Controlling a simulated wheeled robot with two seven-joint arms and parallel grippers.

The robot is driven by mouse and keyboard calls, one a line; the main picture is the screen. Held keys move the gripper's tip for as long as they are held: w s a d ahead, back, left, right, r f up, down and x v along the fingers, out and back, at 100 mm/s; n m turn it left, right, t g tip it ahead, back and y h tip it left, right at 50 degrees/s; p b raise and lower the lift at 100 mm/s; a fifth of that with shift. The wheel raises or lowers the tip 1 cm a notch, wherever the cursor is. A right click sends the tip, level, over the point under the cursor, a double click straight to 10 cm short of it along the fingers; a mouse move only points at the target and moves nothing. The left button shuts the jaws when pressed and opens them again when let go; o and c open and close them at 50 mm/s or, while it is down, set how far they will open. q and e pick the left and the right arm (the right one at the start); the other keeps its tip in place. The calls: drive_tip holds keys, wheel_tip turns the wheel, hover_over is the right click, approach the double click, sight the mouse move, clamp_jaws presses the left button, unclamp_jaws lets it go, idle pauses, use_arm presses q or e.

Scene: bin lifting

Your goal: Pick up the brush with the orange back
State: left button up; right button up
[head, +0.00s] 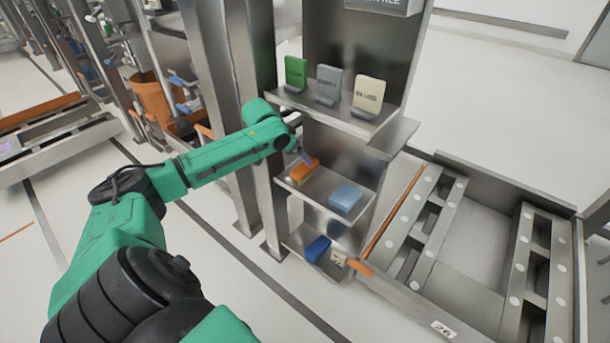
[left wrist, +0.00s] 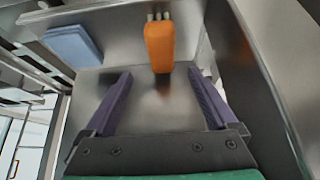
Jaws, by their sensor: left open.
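The brush with the orange back (head: 304,170) lies on the left part of the middle shelf (head: 324,209) of a metal rack. In the left wrist view the brush (left wrist: 160,45) is straight ahead, with pale bristle tufts at its far end. My left gripper (left wrist: 160,76) is open, its two purple fingers spread. The near end of the brush lies just beyond the fingertips, roughly centred between them. In the head view the left gripper (head: 305,156) is small and partly hidden by its own wrist, close by the brush. My right gripper is not in view.
A folded blue cloth-like item (head: 346,197) lies right of the brush; it also shows in the left wrist view (left wrist: 72,45). The upper shelf (head: 340,119) with green, grey and cream signs overhangs. A lower shelf holds a dark blue item (head: 317,249). A metal post (head: 263,170) stands left.

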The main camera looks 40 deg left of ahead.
sight(305, 165)
use_arm(q)
drive_tip(key=b+x, duration=0.2)
drive_tip(key=x, duration=0.5)
drive_tip(key=shift+s+f+b, duration=0.1)
drive_tip(key=shift+f+b, duration=0.2)
drive_tip(key=shift+b, duration=0.05)
drive_tip(key=shift+x, duration=0.85)
drive_tip(key=shift+a+r, duration=0.1)
drive_tip(key=shift+r, duration=0.05)
drive_tip(key=shift+c, duration=0.6)
clamp_jaws()
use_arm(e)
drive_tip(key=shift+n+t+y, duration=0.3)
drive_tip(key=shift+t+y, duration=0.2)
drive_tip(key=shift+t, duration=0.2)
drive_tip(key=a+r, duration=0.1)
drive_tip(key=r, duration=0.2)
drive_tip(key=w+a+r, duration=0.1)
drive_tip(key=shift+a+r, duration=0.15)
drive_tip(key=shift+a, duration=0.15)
